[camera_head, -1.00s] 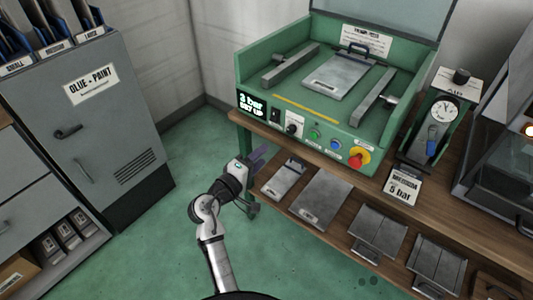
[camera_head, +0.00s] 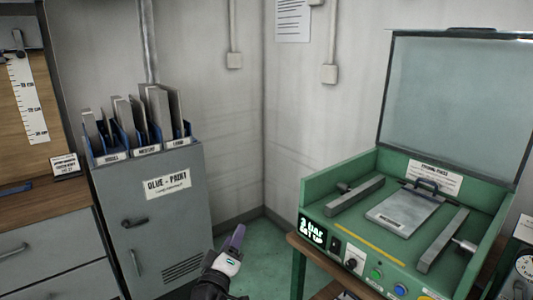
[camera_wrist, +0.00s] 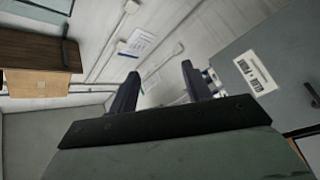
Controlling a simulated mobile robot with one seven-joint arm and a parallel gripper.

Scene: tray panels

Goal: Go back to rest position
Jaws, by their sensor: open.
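My gripper (camera_head: 235,240) shows at the bottom centre of the head view, raised over the green floor between the grey cabinet and the green machine. In the wrist view its two dark fingers (camera_wrist: 158,90) stand apart with nothing between them, so it is open and empty. Beyond the fingers is the white wall. My gripper touches nothing that I can see.
The grey GLUE - PAINT cabinet (camera_head: 165,215) stands left, with a rack of panels (camera_head: 140,120) on top. The green machine (camera_head: 345,240), its glass lid (camera_head: 455,105) raised, stands right on a wooden bench (camera_head: 325,262). Green floor (camera_head: 260,255) lies between.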

